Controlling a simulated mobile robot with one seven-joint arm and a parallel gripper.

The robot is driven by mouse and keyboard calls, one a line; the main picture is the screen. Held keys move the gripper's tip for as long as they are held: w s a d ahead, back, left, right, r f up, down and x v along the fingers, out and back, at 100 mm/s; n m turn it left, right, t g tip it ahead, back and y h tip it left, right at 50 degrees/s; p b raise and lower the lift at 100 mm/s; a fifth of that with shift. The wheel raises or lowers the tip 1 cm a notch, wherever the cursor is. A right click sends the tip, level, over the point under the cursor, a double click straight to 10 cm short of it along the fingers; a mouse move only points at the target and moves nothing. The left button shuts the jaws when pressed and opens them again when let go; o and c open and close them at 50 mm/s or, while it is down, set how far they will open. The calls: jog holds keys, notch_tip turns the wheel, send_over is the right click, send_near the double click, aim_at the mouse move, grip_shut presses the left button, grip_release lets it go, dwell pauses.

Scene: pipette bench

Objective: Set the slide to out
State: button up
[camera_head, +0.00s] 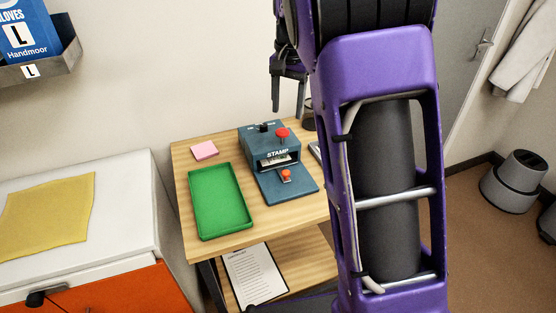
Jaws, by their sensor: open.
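A blue-grey stamp machine (262,145) stands on the wooden bench. It has a red knob on top, a black switch, and a "STAMP" label on its front. A flat blue plate (285,190) with a small orange-red knob (286,176) extends from its front; I take this to be the slide, but cannot tell its exact setting. My gripper (288,108) hangs above and behind the machine, fingers pointing down and apart. It is open, with nothing visible between the fingers. My purple arm hides the right part of the bench.
A green tray (196,233) and a pink note pad (204,150) lie left of the machine. A dark round object (308,121) and a grey item are partly hidden by my arm. A clipboard (255,277) lies on the lower shelf. A white cabinet with yellow cloth (48,215) stands left.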

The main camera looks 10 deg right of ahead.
aim_at(286, 172)
jog(key=shift+g, duration=0.4)
jog(key=f+b, duration=0.1)
jog(key=f, duration=0.5)
jog(key=f+b, duration=0.1)
jog(key=f, duration=0.5)
jog(key=s+f+b, duration=0.1)
jog(key=f, duration=0.6)
jog(key=shift+a+f, duration=0.1)
jog(key=shift+c, duration=0.3)
grip_shut()
